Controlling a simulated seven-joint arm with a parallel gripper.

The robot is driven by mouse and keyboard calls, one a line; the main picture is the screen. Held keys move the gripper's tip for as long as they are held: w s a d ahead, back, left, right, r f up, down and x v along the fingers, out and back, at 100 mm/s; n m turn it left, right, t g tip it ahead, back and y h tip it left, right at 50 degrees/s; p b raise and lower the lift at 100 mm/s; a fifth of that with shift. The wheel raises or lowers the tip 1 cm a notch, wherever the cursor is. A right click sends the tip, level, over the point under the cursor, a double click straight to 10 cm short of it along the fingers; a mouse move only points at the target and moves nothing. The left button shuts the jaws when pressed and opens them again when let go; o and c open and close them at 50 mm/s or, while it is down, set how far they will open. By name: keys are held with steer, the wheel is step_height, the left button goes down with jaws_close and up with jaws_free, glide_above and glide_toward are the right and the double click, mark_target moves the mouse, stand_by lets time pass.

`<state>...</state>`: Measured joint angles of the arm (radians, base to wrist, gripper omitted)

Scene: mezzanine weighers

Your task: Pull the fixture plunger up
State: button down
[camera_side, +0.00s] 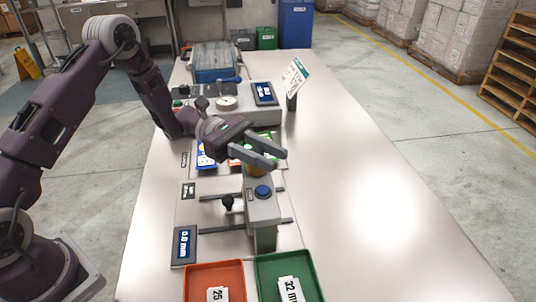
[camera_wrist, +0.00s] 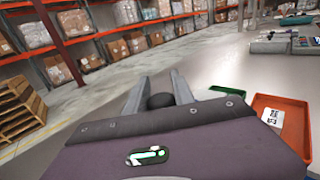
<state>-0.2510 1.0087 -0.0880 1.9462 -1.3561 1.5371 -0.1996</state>
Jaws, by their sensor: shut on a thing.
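The fixture (camera_side: 262,212) is a grey upright block with a blue button, standing on two dark rails in the middle of the table in the side view. My gripper (camera_side: 276,158) is level above the top of the fixture, its fingers pointing right. A yellow-orange part shows just under the fingers. In the wrist view, a dark rounded plunger knob (camera_wrist: 160,101) sits between my two fingers, and my gripper (camera_wrist: 158,90) is shut on it. In the side view the fingers hide the knob. How far the plunger is raised cannot be told.
A black-knobbed lever (camera_side: 227,202) stands left of the fixture. A display (camera_side: 184,245) reads 0.0 mm. An orange tray (camera_side: 193,268) and a green tray (camera_side: 258,268) lie in front. A gauge unit (camera_side: 226,103) and sign (camera_side: 295,77) stand behind. The table's right side is clear.

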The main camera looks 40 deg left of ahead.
mark_target(268, 177)
stand_by(0.4)
step_height(268, 177, up, 6)
steer(key=shift+f, duration=0.1)
steer(key=c, duration=1.1)
jaws_free()
steer(key=shift+o, duration=0.2)
steer(key=a, duration=0.7)
steer(key=shift+a, duration=0.1)
